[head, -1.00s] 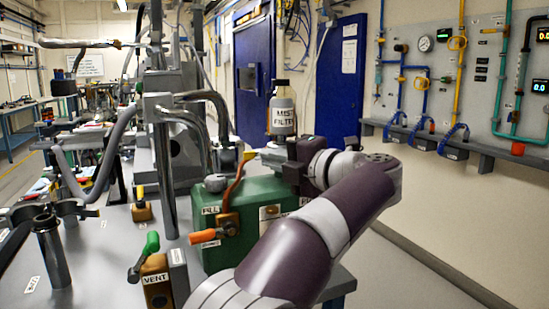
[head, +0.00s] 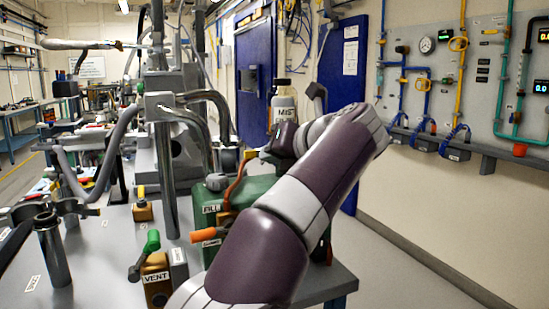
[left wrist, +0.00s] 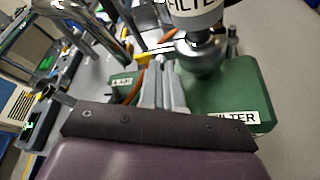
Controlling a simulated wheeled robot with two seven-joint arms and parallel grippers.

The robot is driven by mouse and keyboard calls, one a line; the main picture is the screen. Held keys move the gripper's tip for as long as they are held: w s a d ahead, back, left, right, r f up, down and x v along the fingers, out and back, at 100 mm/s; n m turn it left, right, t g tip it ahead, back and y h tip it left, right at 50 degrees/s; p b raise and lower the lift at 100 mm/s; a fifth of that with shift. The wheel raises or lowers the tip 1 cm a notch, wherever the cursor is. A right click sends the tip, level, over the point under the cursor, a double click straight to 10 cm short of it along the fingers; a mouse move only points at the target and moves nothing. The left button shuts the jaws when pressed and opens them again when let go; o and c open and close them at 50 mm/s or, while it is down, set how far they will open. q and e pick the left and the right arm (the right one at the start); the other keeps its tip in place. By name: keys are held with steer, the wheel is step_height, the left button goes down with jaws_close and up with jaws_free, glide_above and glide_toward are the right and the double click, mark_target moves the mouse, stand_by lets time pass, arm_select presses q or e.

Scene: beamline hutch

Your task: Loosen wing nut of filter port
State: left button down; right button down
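The mist filter bottle (head: 284,108) stands upright above the green pump body (head: 258,190), partly covered by my left arm. In the left wrist view the bottle (left wrist: 194,12) shows at the top, over a grey round fitting (left wrist: 203,55) on the green body (left wrist: 237,88) with its FILTER label. My left gripper (left wrist: 160,68) has its two grey fingers close together, with no clear gap. They lie just left of the fitting; contact cannot be told. In the head view the left gripper (head: 266,156) is beside the bottle's base. I cannot pick out the wing nut. My right gripper is not in view.
An orange-handled valve (head: 206,236) is in front of the pump, and a green-handled VENT valve (head: 154,262) stands nearer. Metal pipes (head: 205,125) and a steel post (head: 165,170) rise left of the pump. Open floor (head: 410,270) lies to the right.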

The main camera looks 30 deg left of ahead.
arm_select(q)
steer(key=shift+s+a+r+n+t+h+b, duration=0.1)
steer(key=shift+n+t+h+b, duration=0.3)
steer(key=shift+n, duration=0.35)
steer(key=shift+s+a+n+t+h+b, duration=0.1)
steer(key=shift+n+t+h+b, duration=0.25)
steer(key=shift+n, duration=0.4)
steer(key=c, duration=1.6)
jaws_free()
steer(key=shift+w, duration=0.1)
steer(key=p+v, duration=0.3)
steer(key=v, duration=0.9)
steer(key=shift+s+d, duration=0.25)
steer(key=shift+s, duration=0.05)
steer(key=shift+r, duration=0.1)
